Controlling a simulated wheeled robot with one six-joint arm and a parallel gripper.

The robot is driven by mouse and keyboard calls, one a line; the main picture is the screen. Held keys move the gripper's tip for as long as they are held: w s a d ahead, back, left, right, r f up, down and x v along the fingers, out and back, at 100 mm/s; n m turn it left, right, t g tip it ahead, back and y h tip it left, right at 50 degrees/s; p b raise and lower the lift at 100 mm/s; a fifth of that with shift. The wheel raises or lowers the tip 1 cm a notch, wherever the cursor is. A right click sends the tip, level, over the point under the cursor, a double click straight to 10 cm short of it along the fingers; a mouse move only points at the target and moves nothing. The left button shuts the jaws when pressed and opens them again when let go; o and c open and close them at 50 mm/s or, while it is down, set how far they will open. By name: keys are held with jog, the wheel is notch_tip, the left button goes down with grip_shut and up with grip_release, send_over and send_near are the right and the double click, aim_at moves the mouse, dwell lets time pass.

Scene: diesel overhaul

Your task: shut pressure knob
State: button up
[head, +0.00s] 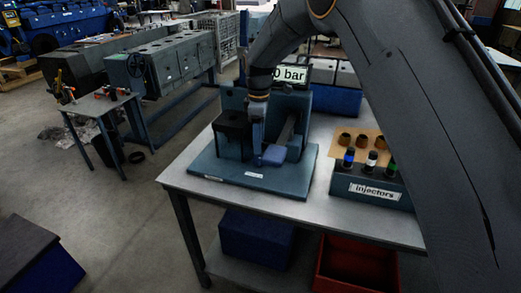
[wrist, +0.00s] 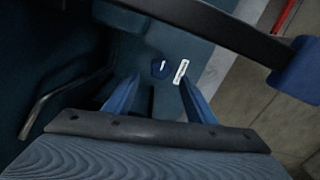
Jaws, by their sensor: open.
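The pressure knob (wrist: 160,68) is a small dark blue knob with a white line mark, in the wrist view beyond my fingertips. A white label (wrist: 181,71) sits just right of it. My gripper (wrist: 158,88) is open and empty, with its two blue fingers on either side of the line toward the knob and apart from it. In the head view my arm reaches down at the blue test stand (head: 205,168), and I cannot make out the knob there. A display (head: 290,73) on the stand reads "0 bar", partly covered by my arm.
A dark lever (wrist: 215,25) with a blue handle (wrist: 300,70) crosses the top right of the wrist view, close to my gripper. A bent metal pipe (wrist: 55,95) is at left. An injectors rack (head: 372,190) stands right of the stand on the table (head: 300,222).

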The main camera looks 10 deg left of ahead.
aim_at(259, 158)
jog(key=shift+s+f+p, duration=0.1)
jog(key=shift+f+p, duration=1.05)
jog(key=shift+f, duration=2)
jog(key=c, duration=1)
jog(key=shift+c, duration=0.2)
